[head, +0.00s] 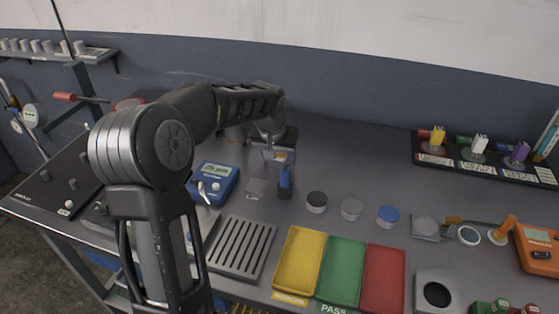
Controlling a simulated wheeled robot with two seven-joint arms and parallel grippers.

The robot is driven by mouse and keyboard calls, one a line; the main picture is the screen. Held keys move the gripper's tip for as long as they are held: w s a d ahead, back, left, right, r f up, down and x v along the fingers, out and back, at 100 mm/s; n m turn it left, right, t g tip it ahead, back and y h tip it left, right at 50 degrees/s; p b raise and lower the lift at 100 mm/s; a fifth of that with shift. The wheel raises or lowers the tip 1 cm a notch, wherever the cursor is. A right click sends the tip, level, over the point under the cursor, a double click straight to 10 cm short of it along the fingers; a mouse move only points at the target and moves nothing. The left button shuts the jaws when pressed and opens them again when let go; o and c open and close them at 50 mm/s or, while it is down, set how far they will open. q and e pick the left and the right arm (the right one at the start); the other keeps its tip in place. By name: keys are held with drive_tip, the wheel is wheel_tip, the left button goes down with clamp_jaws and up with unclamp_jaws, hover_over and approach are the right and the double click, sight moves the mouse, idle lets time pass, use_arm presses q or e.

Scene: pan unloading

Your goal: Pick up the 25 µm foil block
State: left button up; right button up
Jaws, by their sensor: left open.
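I cannot read a 25 µm marking anywhere in the head view. The likeliest foil blocks are a yellow one (437,138), a white one (478,145) and a purple one (518,153), standing upright in a dark labelled rack (468,167) at the back right; the labels are too small to read. My left gripper (273,150) is open, pointing down over the back middle of the bench, far to the left of the rack. Its fingers are small and partly blend with the things behind them. My right gripper is not in view.
Yellow (301,262), green (343,270) and red (384,277) trays lie at the front middle. A blue meter (214,182), a slotted grey plate (240,248) and several round pucks stand nearby. An orange gauge (540,250) is at right. The bench between gripper and rack looks clear.

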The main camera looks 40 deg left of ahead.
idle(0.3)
use_arm(q)
clamp_jaws()
idle(0.5)
